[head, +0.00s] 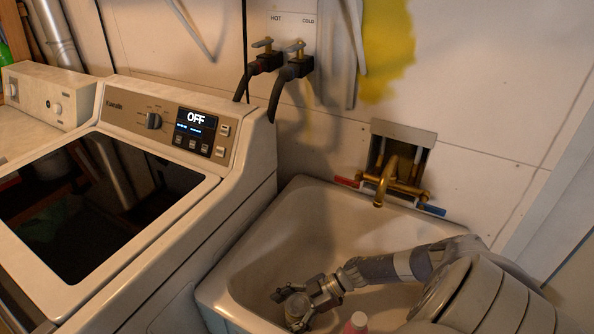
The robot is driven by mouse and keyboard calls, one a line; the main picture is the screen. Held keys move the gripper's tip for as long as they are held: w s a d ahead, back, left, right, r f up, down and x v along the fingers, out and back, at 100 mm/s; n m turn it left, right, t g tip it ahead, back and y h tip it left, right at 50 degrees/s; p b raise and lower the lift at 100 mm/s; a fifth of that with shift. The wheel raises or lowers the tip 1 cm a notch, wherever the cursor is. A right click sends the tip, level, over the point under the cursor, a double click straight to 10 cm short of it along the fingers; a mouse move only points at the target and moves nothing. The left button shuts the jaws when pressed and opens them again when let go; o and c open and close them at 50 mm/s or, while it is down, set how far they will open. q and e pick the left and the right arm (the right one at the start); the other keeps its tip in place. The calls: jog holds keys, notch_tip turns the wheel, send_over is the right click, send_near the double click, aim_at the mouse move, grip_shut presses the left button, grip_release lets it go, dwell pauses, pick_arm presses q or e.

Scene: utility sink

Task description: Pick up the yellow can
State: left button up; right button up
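My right gripper (303,292) is low inside the utility sink (303,214), its arm coming in from the right. Its fingers are around or beside a small round-topped, dull tan-grey object (297,309), which may be the can; no clear yellow shows on it. Whether the fingers press on it cannot be told. The lower part of the object is hard to make out. My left gripper is not in view.
A pink-red topped item (357,321) shows at the bottom edge, right of the gripper. A brass faucet (380,187) overhangs the sink's back. A washer (150,170) stands left of the sink. The sink's left and back interior is clear.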

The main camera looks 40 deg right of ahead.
jog(key=shift+c, duration=0.5)
jog(key=c, duration=0.9)
jog(key=shift+c, duration=1)
jog(key=shift+c, duration=0.2)
jog(key=shift+r, duration=0.1)
